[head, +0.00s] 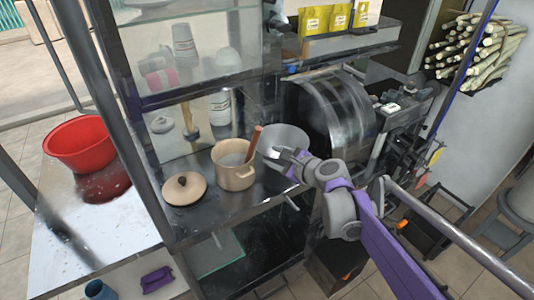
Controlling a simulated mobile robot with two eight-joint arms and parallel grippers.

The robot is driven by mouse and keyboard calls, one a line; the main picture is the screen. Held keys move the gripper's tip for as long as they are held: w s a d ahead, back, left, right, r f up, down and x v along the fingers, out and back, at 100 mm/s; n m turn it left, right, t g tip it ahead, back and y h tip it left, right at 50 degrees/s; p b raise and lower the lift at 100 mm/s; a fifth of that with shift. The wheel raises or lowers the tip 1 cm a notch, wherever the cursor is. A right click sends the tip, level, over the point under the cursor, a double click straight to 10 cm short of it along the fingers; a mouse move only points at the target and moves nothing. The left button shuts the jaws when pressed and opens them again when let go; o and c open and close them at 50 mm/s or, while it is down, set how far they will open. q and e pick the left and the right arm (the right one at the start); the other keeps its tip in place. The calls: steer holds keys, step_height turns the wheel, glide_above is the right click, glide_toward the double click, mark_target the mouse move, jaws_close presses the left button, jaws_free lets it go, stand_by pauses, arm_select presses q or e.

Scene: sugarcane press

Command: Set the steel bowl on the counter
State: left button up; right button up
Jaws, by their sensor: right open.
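The steel bowl (285,134) is a shiny grey bowl beside the press drum, right of the beige pot. My right gripper (284,158) is at the near side of the bowl, with its fingers close to the bowl's lower front. It is open; I cannot tell whether the fingers touch the bowl. The gripper hides part of the bowl's near side, and I cannot tell what the bowl's base rests on. The dark metal counter (222,204) extends to the left and front of the bowl. My left gripper is not in view.
A beige pot (233,174) with a wooden handle sticking out stands left of the bowl. Its round lid (184,188) lies farther left. The curved metal press (337,112) stands right behind. A red basin (79,143) is on the left table. Bare counter shows in front of the pot.

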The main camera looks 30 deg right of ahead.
steer(key=v, duration=0.7)
steer(key=s+a+f+n+g, duration=0.5)
steer(key=s+a+f+n, duration=0.4)
steer(key=a+n, duration=0.35)
steer(key=s+f+n+g+h, duration=0.2)
steer(key=s+f+n+g, duration=0.1)
steer(key=s+f+n, duration=0.5)
steer(key=s+n, duration=0.3)
steer(key=n, duration=0.3)
steer(key=shift+s+a+f+n, duration=0.25)
steer(key=shift+s+a+n, duration=0.1)
